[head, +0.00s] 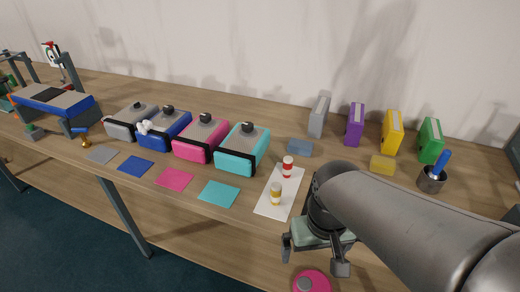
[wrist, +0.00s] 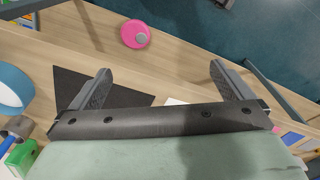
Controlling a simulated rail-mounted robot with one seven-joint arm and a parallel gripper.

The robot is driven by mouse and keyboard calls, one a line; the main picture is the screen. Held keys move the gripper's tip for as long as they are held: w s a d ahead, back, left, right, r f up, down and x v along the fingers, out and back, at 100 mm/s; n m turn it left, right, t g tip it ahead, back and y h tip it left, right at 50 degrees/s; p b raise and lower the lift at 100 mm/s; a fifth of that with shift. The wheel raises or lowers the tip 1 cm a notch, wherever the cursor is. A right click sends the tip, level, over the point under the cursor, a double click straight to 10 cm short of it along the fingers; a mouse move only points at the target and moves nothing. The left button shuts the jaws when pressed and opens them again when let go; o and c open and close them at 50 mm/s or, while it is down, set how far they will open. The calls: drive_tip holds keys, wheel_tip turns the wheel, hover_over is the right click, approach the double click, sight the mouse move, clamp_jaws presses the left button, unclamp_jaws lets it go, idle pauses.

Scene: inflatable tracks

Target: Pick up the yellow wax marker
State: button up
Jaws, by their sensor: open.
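The yellow wax marker (head: 275,193), a short cylinder with yellow and white bands, stands on a white sheet (head: 268,208) near the table's front edge in the head view. A similar red and white marker (head: 287,166) stands behind it on the sheet. My gripper (head: 313,257) is open and empty, to the right and in front of the yellow marker, apart from it. In the wrist view my gripper's fingers (wrist: 158,75) are spread with nothing between them. Only a sliver of the white sheet (wrist: 176,102) shows there; the yellow marker is not visible.
A pink round object (head: 313,280) lies near my gripper; it also shows in the wrist view (wrist: 135,34). Left of the sheet are a cyan square (head: 218,194) and a cyan case (head: 243,150).

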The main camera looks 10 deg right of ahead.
idle(0.4)
drive_tip(key=c, duration=1)
drive_tip(key=shift+o, duration=0.2)
